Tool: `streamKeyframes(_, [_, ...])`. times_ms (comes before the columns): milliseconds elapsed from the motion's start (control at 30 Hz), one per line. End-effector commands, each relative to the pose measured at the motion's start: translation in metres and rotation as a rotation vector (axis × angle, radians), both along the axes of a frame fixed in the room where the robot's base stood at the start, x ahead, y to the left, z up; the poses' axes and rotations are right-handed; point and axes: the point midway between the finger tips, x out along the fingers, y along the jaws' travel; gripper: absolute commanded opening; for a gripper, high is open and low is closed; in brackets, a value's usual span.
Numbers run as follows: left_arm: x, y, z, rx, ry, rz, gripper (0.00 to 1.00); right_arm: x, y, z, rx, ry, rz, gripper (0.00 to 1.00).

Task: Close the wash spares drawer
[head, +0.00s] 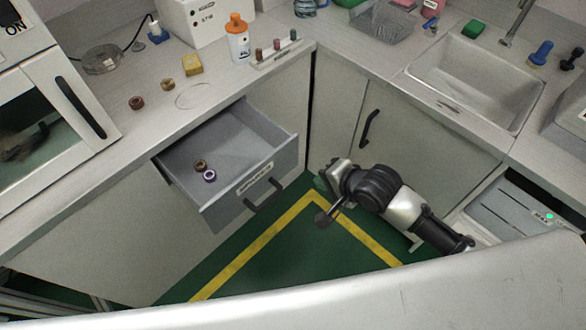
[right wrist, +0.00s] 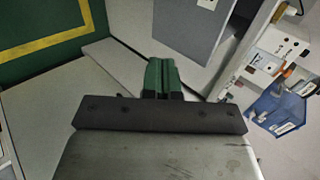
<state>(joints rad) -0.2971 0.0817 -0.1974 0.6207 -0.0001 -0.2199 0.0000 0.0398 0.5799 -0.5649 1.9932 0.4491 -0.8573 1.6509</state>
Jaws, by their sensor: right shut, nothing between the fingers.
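The wash spares drawer (head: 286,160) is pulled well out from under the left counter in the head view. Its grey front carries a white label, too small to read, and a dark bar handle (head: 265,197). A brown ring and a purple-and-white ring (head: 209,175) lie inside on its floor. My right gripper (head: 323,217) is to the right of the drawer front, apart from it, over the green floor. In the right wrist view its green-tipped fingers (right wrist: 163,76) are shut together and empty. My left gripper is not in view.
A cabinet door with a black handle (head: 369,128) stands behind my right arm, below the sink (head: 475,85). Rings, a yellow block and an orange-capped bottle (head: 238,40) stand on the counter. The yellow-lined green floor before the drawer is clear. The right wrist view shows a blue bin (right wrist: 278,108).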

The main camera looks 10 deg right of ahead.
Motion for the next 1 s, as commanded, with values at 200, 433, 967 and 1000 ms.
streamKeyframes(200, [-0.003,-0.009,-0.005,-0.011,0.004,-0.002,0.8,0.017,0.012,-0.019,0.002,-0.001,-0.001,0.0])
streamKeyframes(433, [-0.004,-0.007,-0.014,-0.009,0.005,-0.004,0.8,0.047,0.034,-0.053,0.002,-0.001,-0.001,0.0])
streamKeyframes(967, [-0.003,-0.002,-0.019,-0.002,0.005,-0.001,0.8,0.091,0.066,-0.067,0.002,-0.001,-0.001,0.0])
streamKeyframes(1000, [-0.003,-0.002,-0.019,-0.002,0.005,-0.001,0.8,0.091,0.066,-0.067,0.002,-0.001,-0.001,0.0])
